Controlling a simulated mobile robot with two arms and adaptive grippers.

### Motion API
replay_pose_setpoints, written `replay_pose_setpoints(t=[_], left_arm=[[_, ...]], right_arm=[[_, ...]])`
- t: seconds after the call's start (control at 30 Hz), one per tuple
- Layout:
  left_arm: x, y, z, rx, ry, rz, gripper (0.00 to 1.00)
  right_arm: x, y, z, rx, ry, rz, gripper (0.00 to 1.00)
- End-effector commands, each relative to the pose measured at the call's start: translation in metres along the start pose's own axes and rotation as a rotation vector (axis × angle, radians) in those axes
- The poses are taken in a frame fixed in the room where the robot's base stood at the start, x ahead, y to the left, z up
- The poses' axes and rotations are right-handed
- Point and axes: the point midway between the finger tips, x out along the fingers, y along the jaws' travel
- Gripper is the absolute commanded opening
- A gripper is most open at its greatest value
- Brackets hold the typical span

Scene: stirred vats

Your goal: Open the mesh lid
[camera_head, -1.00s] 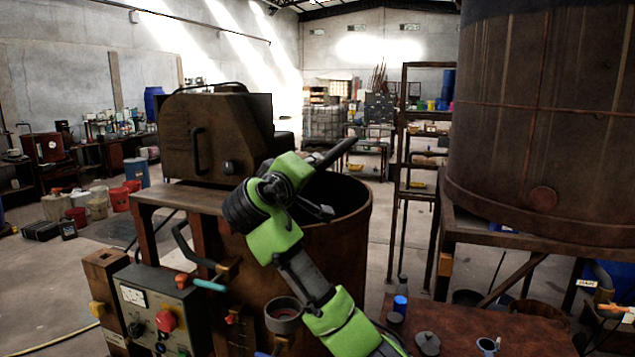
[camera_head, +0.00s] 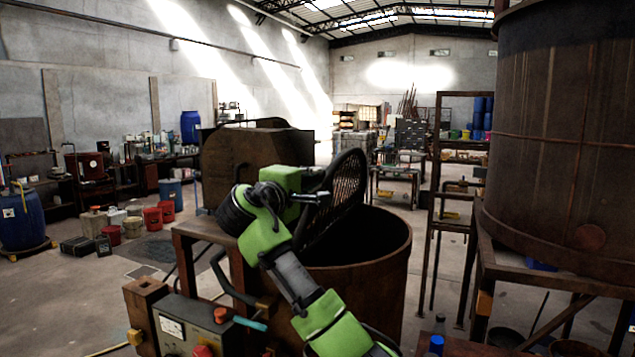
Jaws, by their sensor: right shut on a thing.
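The dark round mesh lid (camera_head: 340,190) stands steeply tilted over the brown rusty vat (camera_head: 375,290), its mesh face showing. The vat's mouth is open to view below it and looks dark inside. My right gripper (camera_head: 318,198), on a green and black arm from the bottom, is shut at the lid's near left edge. The fingertips are small and dark against the mesh, so the exact part they grip is hard to make out. My left gripper is not in view.
A brown machine housing (camera_head: 245,160) stands just behind and left of the vat. A control box (camera_head: 195,325) with a red button is at the lower left. A large tank (camera_head: 570,130) on a stand is at the right. Open floor lies at the left.

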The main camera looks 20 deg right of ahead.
Motion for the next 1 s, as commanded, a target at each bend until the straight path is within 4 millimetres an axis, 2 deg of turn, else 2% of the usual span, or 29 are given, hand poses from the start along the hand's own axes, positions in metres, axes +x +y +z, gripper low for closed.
replay_pose_setpoints(t=[0.43, 0.47, 0.5, 0.83, 1.0], left_arm=[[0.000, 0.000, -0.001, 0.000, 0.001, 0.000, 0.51], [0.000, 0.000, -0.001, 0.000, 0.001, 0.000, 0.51], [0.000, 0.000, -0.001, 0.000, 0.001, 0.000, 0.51], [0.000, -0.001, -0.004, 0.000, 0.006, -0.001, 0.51], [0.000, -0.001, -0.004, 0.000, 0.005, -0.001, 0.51]], right_arm=[[0.000, -0.002, -0.001, -0.011, -0.003, -0.003, 0.00], [0.000, -0.002, -0.001, -0.011, -0.003, -0.003, 0.24], [0.000, -0.002, -0.001, -0.011, -0.003, -0.003, 0.33], [0.000, -0.001, -0.001, -0.009, -0.002, -0.002, 0.33], [-0.015, -0.001, -0.002, -0.008, 0.002, -0.001, 0.33]])
